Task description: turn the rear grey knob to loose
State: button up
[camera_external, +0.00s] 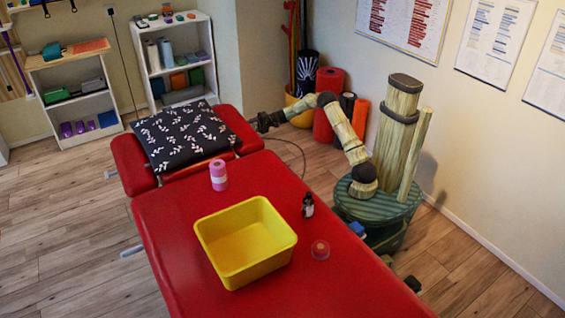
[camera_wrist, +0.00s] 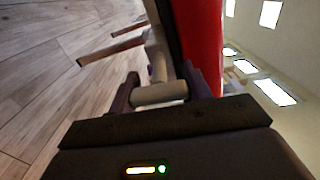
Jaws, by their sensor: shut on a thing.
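The grey knob (camera_wrist: 160,94) shows in the wrist view as a pale grey cylinder between my two fingers, on the side of the red treatment table (camera_wrist: 196,30). My gripper (camera_wrist: 163,90) is shut on it, one dark finger on each side. In the external view my gripper (camera_external: 262,122) is at the right side of the table's head section, near the patterned pillow (camera_external: 186,136). The knob itself cannot be made out there, and no loose or tight marking is legible.
Coloured rolls (camera_external: 328,84) stand behind my arm. Wooden floor lies open left of the table.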

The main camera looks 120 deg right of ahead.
jog(key=shift+f, duration=0.1)
jog(key=o, duration=1)
jog(key=shift+s, duration=0.1)
jog(key=s+p, duration=0.5)
jog(key=s, duration=1.2)
jog(key=shift+s+p, duration=0.2)
jog(key=shift+p, duration=0.2)
